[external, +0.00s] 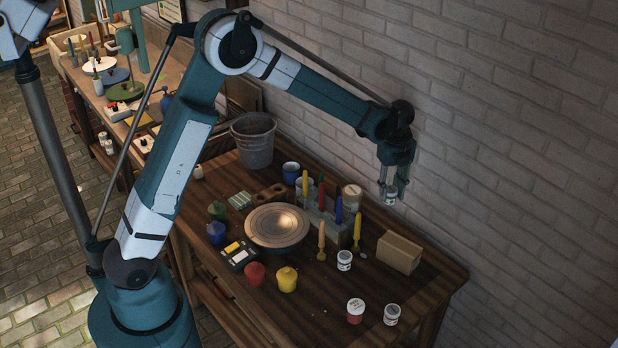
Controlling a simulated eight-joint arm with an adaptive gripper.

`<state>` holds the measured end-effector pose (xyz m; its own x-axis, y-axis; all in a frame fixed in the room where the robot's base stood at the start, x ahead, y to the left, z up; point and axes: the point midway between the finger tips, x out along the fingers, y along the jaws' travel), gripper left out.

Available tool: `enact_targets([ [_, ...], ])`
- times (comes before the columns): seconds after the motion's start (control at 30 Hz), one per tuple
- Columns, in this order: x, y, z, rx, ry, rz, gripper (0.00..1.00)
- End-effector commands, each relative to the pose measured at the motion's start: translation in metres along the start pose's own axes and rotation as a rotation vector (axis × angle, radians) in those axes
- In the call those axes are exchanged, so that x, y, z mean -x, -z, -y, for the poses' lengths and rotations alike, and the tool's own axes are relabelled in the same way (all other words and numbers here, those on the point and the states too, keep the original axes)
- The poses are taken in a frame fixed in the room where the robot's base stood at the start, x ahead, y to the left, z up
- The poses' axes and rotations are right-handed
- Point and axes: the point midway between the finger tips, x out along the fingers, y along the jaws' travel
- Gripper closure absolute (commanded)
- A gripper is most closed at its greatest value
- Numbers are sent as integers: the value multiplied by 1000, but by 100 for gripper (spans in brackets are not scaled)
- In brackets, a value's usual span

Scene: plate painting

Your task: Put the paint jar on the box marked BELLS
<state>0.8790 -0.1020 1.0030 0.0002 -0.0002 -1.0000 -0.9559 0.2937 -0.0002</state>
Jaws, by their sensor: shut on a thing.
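My gripper (390,190) is high over the back right of the workbench, pointing down, shut on a small white jar (391,199). The jar shows only partly between the fingers, and its label cannot be read. A plain tan cardboard box (399,252) sits on the bench near its back right edge, lower in the picture than my gripper. No BELLS marking can be read on it. The held jar is clear of the box, with a gap between them in the picture.
A round plate (277,226), red jar (255,274), yellow jar (287,279), upright brushes (321,240) and bucket (254,143) stand further left. A brick wall (500,130) rises behind.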

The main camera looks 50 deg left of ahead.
Motion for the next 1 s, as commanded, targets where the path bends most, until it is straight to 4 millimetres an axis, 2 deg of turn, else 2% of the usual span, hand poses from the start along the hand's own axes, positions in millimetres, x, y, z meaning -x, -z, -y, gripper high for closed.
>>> enact_targets([
  [0.03,5,18,-1,-15,0,0,87],
  [0.2,12,66,-5,-52,0,0,87],
  [0.4,18,105,-10,-82,0,0,87],
  [0.6,20,122,-14,-95,0,0,87],
  [1.0,19,123,-14,-95,0,0,87],
])
